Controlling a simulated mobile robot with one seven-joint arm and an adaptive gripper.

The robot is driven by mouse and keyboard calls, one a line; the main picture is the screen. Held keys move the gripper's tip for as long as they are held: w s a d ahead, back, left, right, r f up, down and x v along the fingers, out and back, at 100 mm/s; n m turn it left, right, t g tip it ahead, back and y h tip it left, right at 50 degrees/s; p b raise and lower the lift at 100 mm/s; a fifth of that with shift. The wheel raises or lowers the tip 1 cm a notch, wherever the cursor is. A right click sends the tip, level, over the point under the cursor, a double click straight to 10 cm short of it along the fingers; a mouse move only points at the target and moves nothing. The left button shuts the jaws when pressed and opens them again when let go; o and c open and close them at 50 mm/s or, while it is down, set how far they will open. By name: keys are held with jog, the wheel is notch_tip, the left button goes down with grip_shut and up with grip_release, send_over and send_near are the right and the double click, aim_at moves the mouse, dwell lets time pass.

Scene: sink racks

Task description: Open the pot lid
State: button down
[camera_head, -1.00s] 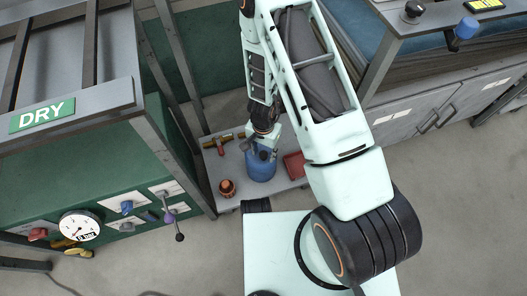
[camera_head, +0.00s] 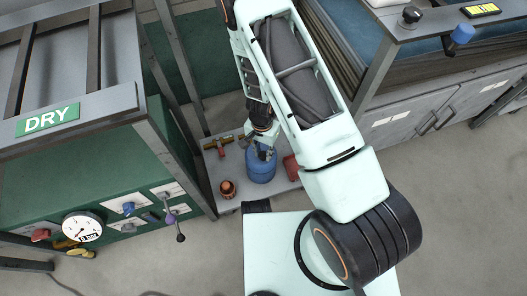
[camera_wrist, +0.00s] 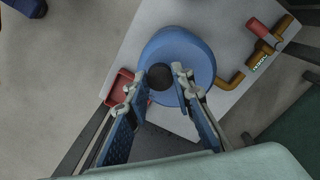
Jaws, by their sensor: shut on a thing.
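The blue round pot (camera_head: 261,171) stands on a low grey table in the head view. In the wrist view its blue lid (camera_wrist: 185,45) is seen from above, with a dark round knob (camera_wrist: 159,76) near the middle. My gripper (camera_head: 263,148) is directly over the pot. In the wrist view the fingers of my gripper (camera_wrist: 158,84) lie on either side of the knob and are shut on it. The lid appears to sit on the pot; any gap between them is not visible from above.
A green cabinet marked DRY (camera_head: 48,121) stands left. Metal posts rise behind the table.

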jog(key=shift+w+a+r+g+p, duration=0.15)
jog(key=shift+w+r+g+p, duration=0.45)
jog(key=shift+p, duration=0.5)
jog(key=shift+w+a+r+p, duration=0.25)
jog(key=shift+w+r+p, duration=0.2)
jog(key=shift+w+p, duration=0.35)
jog(key=w+a+f+b, duration=0.2)
jog(key=w+b, duration=0.4)
jog(key=w, duration=0.3)
jog(key=w+a+f+b, duration=0.3)
jog(key=w+b, duration=0.3)
jog(key=w, duration=0.2)
jog(key=shift+w+a, duration=0.35)
jog(key=shift+a, duration=0.1)
jog(key=c, duration=1.7)
grip_release()
jog(key=shift+w+a+f, duration=0.1)
jog(key=shift+a+f, duration=0.05)
jog(key=shift+o, duration=0.2)
jog(key=shift+d, duration=0.2)
